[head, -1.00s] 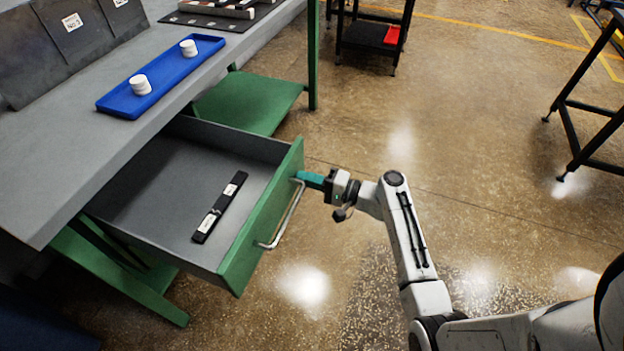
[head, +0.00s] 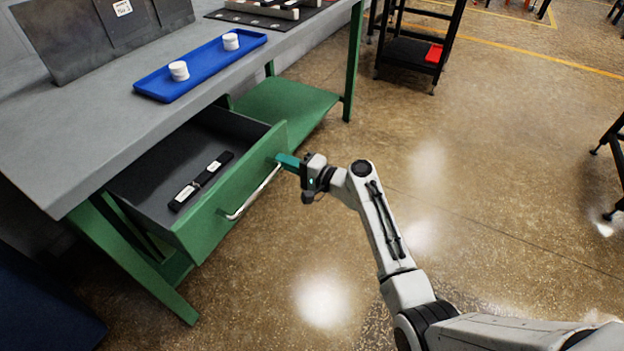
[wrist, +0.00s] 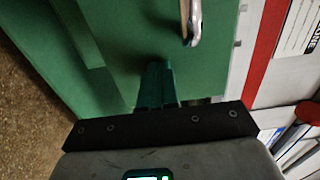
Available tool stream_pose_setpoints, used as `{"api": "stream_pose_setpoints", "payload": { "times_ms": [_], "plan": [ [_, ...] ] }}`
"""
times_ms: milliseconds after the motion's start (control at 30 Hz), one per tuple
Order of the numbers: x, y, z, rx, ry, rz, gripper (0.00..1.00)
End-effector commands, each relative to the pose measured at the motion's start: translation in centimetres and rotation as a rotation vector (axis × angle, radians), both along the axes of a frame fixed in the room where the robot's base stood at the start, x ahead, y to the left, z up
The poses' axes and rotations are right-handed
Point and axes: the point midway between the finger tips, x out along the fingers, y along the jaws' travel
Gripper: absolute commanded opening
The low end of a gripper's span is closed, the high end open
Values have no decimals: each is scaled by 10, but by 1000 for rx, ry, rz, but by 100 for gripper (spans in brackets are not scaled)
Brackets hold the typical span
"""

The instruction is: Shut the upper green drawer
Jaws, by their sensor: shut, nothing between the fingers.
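The upper green drawer (head: 222,212) sticks out from under the grey workbench, part-way open. Its front carries a silver bar handle (head: 252,194), which also shows in the wrist view (wrist: 191,20). A black bar with white labels (head: 201,181) lies inside the drawer. My gripper (head: 284,161) is shut and empty. Its teal fingertips meet the drawer front near the right end of the handle, beside the handle and not around it. In the wrist view the closed fingers (wrist: 157,82) point at the green face; exact contact is hidden.
The workbench top (head: 70,140) holds a blue tray (head: 205,66) with two stacks of white discs. A green lower shelf (head: 285,107) and bench legs stand beside the drawer. A black cart (head: 408,73) stands farther back.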

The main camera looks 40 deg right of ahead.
Motion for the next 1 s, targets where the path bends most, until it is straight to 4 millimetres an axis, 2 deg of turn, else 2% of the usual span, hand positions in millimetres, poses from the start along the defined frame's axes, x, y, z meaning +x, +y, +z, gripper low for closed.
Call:
{"api": "stream_pose_setpoints", "payload": {
  "times_ms": [33,200,500,700,1000],
  "plan": [
    [16,7,-6,-1,-3,5,0],
    [61,21,-7,-2,-4,5,0],
    [130,43,-6,-1,-3,3,0],
    [161,53,-5,-1,-1,2,0],
    [181,59,-1,0,0,0,0]
  ]
}}
